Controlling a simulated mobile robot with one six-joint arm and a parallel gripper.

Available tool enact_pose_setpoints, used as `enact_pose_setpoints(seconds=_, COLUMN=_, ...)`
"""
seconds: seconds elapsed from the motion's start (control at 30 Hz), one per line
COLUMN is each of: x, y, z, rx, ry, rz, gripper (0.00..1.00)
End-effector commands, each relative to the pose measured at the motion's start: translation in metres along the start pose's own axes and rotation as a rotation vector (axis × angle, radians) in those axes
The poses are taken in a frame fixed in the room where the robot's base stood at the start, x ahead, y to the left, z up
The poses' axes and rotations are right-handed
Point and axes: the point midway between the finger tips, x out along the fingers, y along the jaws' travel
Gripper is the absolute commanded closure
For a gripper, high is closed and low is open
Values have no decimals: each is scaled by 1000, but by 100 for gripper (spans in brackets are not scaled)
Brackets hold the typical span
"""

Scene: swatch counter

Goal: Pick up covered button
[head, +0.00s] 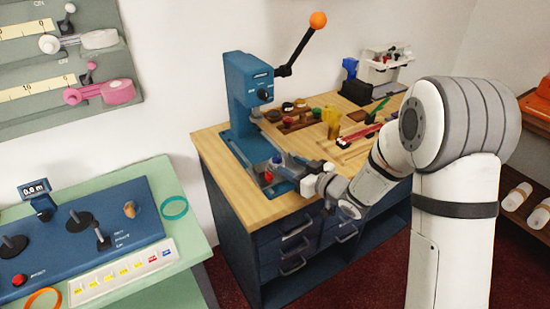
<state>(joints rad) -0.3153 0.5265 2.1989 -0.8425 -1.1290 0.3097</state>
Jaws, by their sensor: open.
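My gripper (288,172) is open at the front of the wooden-topped counter (235,185), low over the blue base of the press (245,95). A small blue-violet round piece (277,159) and a small red piece (268,177) show right by its fingertips. I cannot tell which of them is the covered button, nor whether the fingers touch either one. The gripper's fingers partly hide this spot.
The press has a raised black lever with an orange knob (318,20). A green table with a blue control panel (85,235) stands left.

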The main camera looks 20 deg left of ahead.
Motion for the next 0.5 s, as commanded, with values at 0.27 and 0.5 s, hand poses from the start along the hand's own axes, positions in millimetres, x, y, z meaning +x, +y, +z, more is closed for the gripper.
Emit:
enact_pose_setpoints(seconds=0.27, x=40, y=1, z=-2, rx=1, ry=-2, rz=0, gripper=50)
enact_pose_setpoints(seconds=0.5, x=47, y=2, z=-2, rx=1, ry=-2, rz=3, gripper=50)
